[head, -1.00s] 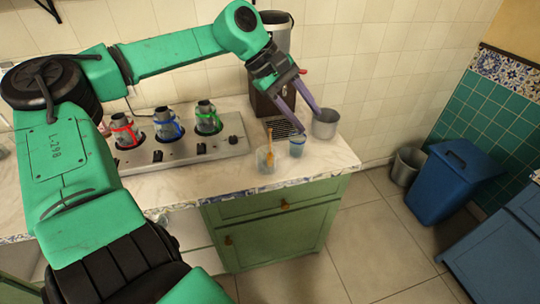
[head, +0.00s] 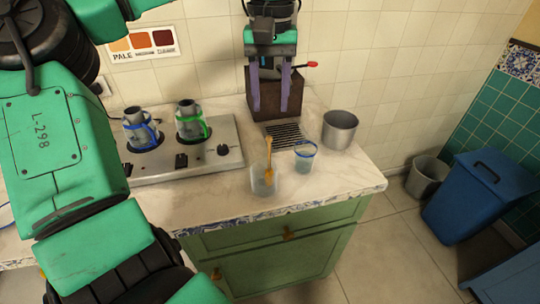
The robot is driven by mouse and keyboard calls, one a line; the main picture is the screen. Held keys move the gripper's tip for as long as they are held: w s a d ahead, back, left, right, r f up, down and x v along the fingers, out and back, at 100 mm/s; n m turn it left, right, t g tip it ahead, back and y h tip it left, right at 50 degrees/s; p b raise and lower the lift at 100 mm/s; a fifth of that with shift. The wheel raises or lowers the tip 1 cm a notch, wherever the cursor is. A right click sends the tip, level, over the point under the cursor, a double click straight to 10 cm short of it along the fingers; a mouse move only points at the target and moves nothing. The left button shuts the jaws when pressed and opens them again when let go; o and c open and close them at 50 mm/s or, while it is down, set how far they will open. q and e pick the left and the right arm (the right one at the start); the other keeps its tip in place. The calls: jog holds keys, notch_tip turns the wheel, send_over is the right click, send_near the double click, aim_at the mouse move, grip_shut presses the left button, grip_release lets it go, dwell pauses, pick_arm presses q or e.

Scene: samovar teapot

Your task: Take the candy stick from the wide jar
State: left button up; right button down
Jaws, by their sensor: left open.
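A clear glass jar (head: 264,186) stands near the front edge of the marble counter. An amber stick (head: 268,154), which looks like the candy stick, stands in it, nearly upright, its top above the rim. My left gripper (head: 270,108) is open and empty, with its two purple fingers pointing down and apart. In the picture it is above and behind the jar, in front of the dark brown samovar body (head: 262,100). My right gripper is out of view.
A blue-rimmed glass (head: 305,158) stands just right of the jar, with a metal pot (head: 340,130) behind it and a drip grate (head: 284,134) to its left. A burner unit (head: 190,162) with two pots, one blue-handled (head: 139,130) and one green-handled (head: 190,122), sits at left.

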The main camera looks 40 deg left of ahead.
aim_at(269, 142)
pick_arm(q)
notch_tip(269, 142, down, 14)
jog(key=shift+s+a+r+p, duration=0.1)
jog(key=shift+s+p, duration=0.05)
jog(key=shift+p, duration=0.15)
grip_shut()
dwell(1.3)
